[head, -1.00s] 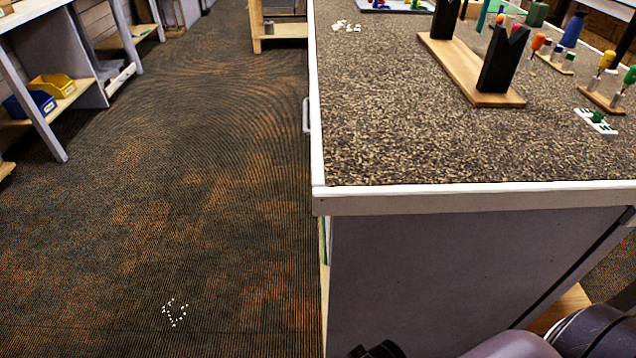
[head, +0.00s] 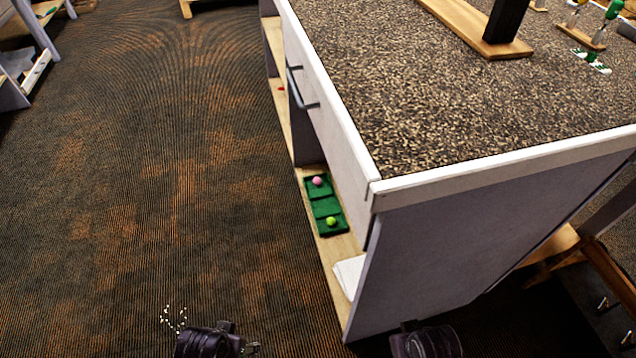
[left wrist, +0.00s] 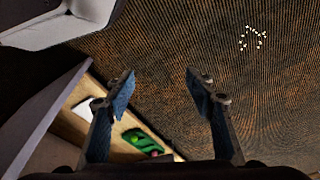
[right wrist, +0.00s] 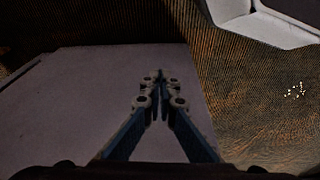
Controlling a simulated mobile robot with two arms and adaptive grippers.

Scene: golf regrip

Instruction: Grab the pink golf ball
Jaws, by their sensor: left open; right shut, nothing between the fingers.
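The pink golf ball (head: 317,181) sits in the far compartment of a green tray (head: 325,207) on the low shelf under the workbench. A yellow-green ball (head: 331,221) sits in the tray's near compartment. In the left wrist view a pink spot (left wrist: 155,153) shows at the tray's lower edge. My left gripper (left wrist: 160,82) is open and empty above the floor beside the shelf; in the head view only its dark body (head: 208,341) shows. My right gripper (right wrist: 160,78) is shut and empty in front of the bench's grey end panel. Both are well apart from the pink ball.
The workbench (head: 372,190) overhangs the shelf, with a drawer handle (head: 299,88) on its side. A white stack (head: 349,274) lies on the shelf nearer me. Small white bits (head: 174,319) lie on the carpet.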

